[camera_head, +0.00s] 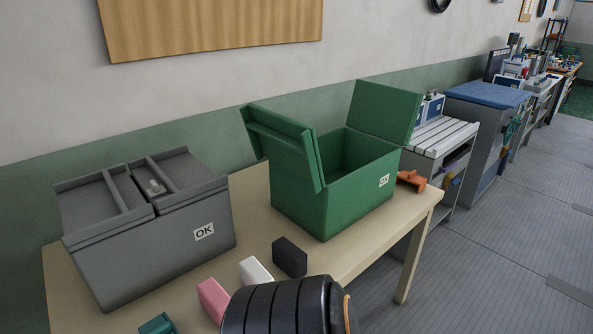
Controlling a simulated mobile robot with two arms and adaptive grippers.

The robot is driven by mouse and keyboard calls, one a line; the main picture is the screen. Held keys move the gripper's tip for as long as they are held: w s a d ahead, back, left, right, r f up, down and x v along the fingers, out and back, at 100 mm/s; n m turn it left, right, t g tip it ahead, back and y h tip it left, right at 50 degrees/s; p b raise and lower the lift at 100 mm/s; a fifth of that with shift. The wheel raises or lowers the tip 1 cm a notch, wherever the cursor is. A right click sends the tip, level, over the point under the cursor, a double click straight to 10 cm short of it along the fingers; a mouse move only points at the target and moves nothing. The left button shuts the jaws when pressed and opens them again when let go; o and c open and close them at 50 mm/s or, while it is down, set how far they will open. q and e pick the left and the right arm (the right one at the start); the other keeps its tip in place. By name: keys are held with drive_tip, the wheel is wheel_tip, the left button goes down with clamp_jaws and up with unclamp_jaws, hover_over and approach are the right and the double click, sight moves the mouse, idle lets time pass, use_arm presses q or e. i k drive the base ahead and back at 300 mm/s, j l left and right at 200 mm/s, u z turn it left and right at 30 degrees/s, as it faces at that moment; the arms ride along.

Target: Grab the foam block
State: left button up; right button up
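Several small blocks lie in a row on the table (257,191): a dark grey block (290,257), a white block (255,271), a pink block (213,299) and a teal piece (158,324) cut off by the bottom edge. I cannot tell by looks which one is the foam block. The dark grey block is the farthest back, in front of the green box. Neither of my grippers is in view.
A grey box (150,257) marked OK has shut flaps with a small part on top. A green box (345,205) marked OK stands open and looks empty. An orange piece (411,181) lies right of it.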

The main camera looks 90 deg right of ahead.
sight(290, 258)
drive_tip(key=z, duration=2.55)
